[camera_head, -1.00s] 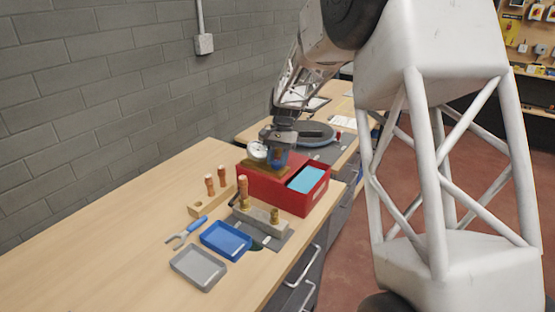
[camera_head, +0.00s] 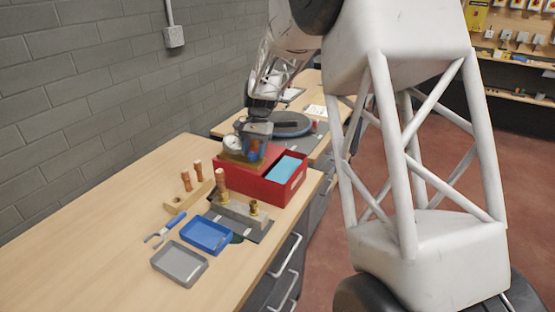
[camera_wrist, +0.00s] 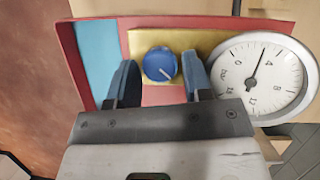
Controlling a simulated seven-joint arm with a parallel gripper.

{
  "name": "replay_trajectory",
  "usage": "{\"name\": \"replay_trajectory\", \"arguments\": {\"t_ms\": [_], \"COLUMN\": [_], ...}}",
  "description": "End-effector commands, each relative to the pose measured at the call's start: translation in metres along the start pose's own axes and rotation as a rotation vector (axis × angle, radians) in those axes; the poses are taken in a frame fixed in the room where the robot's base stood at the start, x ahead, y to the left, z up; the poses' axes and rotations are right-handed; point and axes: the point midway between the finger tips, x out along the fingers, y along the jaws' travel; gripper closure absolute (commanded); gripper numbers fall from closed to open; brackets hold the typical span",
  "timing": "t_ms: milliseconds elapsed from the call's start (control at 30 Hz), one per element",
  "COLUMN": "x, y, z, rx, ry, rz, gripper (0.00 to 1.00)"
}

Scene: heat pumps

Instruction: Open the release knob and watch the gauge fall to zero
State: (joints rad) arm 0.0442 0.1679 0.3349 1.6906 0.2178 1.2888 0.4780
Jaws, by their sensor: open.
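The blue release knob (camera_wrist: 160,65) is round with a pale mark on its face. In the wrist view it sits on a brass-coloured block (camera_wrist: 184,40) between my gripper's two blue fingers. My gripper (camera_wrist: 160,82) is open, with a finger on each side of the knob and a visible gap to each. In the head view the gauge (camera_head: 232,143) shows beside my gripper (camera_head: 253,150), which hides most of the knob.
The block stands on a red box (camera_head: 283,190) with a light blue panel. In front are a brass-fitted block (camera_head: 238,210), a blue tray (camera_head: 206,236), a grey tray (camera_head: 179,264) and a blue-handled tool (camera_head: 167,231). The bench's left part is clear.

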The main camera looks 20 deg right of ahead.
Motion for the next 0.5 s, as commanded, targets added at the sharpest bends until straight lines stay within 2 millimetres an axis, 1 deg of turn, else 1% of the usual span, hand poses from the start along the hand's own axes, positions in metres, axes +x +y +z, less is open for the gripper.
{"name": "replay_trajectory", "arguments": {"t_ms": [167,500], "x": [-0.0007,0.0004], "y": [0.0011,0.0039], "z": [0.0002,0.0007], "rx": [0.094,0.357], "ry": [0.0,-0.001], "rz": [-0.04,-0.148], "gripper": [0.54,0.54]}}
